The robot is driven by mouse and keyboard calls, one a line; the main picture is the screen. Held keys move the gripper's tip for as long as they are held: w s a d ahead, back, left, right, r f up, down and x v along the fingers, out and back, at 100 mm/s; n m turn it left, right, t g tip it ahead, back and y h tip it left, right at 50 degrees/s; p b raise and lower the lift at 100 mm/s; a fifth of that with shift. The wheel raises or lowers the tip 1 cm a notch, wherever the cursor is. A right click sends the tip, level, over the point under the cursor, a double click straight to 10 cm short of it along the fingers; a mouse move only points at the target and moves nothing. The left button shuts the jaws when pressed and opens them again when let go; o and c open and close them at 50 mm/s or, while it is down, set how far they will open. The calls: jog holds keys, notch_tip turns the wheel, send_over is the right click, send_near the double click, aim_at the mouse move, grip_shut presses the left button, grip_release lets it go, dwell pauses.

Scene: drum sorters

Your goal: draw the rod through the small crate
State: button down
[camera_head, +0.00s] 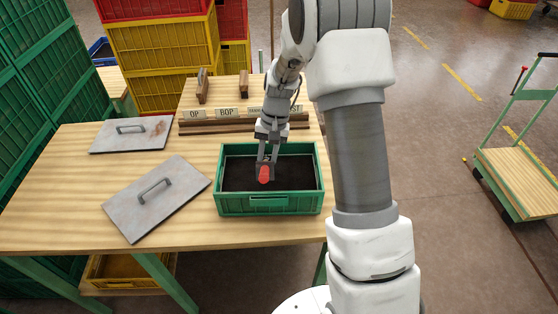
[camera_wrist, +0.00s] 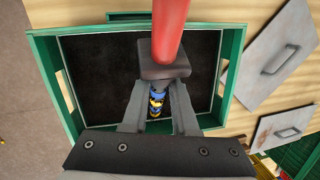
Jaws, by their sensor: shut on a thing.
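The small green crate (camera_head: 268,205) stands on the wooden table, with a dark, soil-like surface inside. It also fills much of the wrist view (camera_wrist: 52,88). My gripper (camera_head: 266,160) points down over the crate. It is shut on the rod, whose red end (camera_head: 264,174) faces the head camera. In the wrist view the red part (camera_wrist: 169,30) runs to the top edge, with a dark block (camera_wrist: 164,66) at the fingertips (camera_wrist: 158,88). A blue and yellow piece shows between the fingers. I cannot tell whether the rod touches the dark surface.
Two grey lids with handles lie left of the crate, one nearer (camera_head: 155,198) and one farther (camera_head: 130,134). Behind the crate is a brown rack (camera_head: 215,127) with labels, including OP and BOP. Yellow crates (camera_head: 165,50) are stacked beyond. A cart (camera_head: 515,180) stands at right.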

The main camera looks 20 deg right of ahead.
jog(key=w+a, duration=0.3)
jog(key=a, duration=0.7)
jog(key=s+d, duration=0.3)
jog(key=d, duration=0.7)
jog(key=s+d, duration=0.3)
jog(key=d, duration=0.8)
jog(key=s+a+b, duration=0.2)
jog(key=s, duration=0.5)
jog(key=w+a+p, duration=0.1)
jog(key=w+a, duration=0.2)
jog(key=a, duration=0.7)
jog(key=w+a+p, duration=0.1)
jog(key=w+a, duration=0.2)
jog(key=a, duration=0.8)
jog(key=s+d+b, duration=0.1)
jog(key=s+d, duration=0.2)
jog(key=d, duration=0.8)
jog(key=s+d+b, duration=0.1)
jog(key=s+d, duration=0.2)
jog(key=d, duration=0.7)
jog(key=s+a+p+v, duration=0.1)
jog(key=a+p+v, duration=0.1)
jog(key=p+v, duration=0.8)
jog(key=v, duration=0.3)
jog(key=shift+r, duration=0.5)
